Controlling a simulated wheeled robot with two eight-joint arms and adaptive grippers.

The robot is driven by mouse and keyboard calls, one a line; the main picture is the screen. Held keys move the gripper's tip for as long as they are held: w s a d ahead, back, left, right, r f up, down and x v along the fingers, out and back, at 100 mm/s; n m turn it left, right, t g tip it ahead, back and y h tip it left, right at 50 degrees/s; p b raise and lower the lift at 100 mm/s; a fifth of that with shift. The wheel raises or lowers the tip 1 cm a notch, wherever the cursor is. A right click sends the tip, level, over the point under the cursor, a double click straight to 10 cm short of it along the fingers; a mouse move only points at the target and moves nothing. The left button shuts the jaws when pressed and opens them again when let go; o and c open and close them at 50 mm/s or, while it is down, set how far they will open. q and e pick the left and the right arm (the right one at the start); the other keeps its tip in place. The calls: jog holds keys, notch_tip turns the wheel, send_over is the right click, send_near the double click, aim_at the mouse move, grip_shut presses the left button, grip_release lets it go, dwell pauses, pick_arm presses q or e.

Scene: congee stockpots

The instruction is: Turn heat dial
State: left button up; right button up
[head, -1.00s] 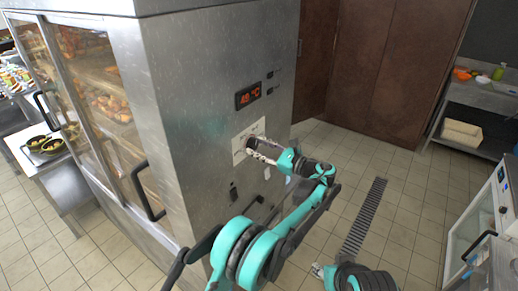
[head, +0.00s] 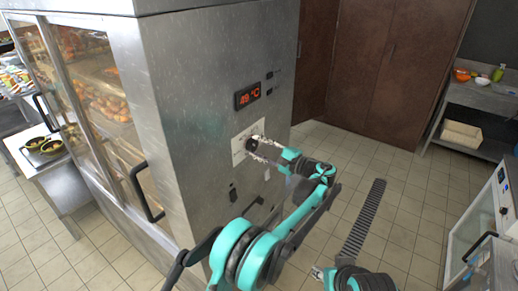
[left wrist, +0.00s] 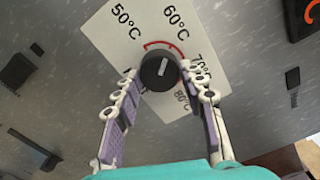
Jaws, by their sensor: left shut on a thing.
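The heat dial (left wrist: 159,70) is a round black knob with a white pointer mark, on a white plate (left wrist: 112,28) printed with temperatures and a red arc. In the left wrist view the pointer is close to upright, roughly toward 60°C. My left gripper (left wrist: 158,78) is shut on the dial, with one finger on each side.
A red digital display (head: 248,96) on the steel cabinet (head: 205,75) appears to read 49 °C. Cabinet door handles (head: 146,192) stick out on the left. Tiled floor with a drain grate (head: 362,218) lies to the right, with a steel shelf unit (head: 480,97) beyond.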

pick_arm(q)
jog(key=n, duration=0.5)
jog(key=shift+n, duration=2.6)
jog(key=o, duration=1.2)
jog(key=shift+c, duration=0.2)
jog(key=shift+r, duration=0.1)
jog(key=v, duration=1.2)
jog(key=shift+d, duration=0.1)
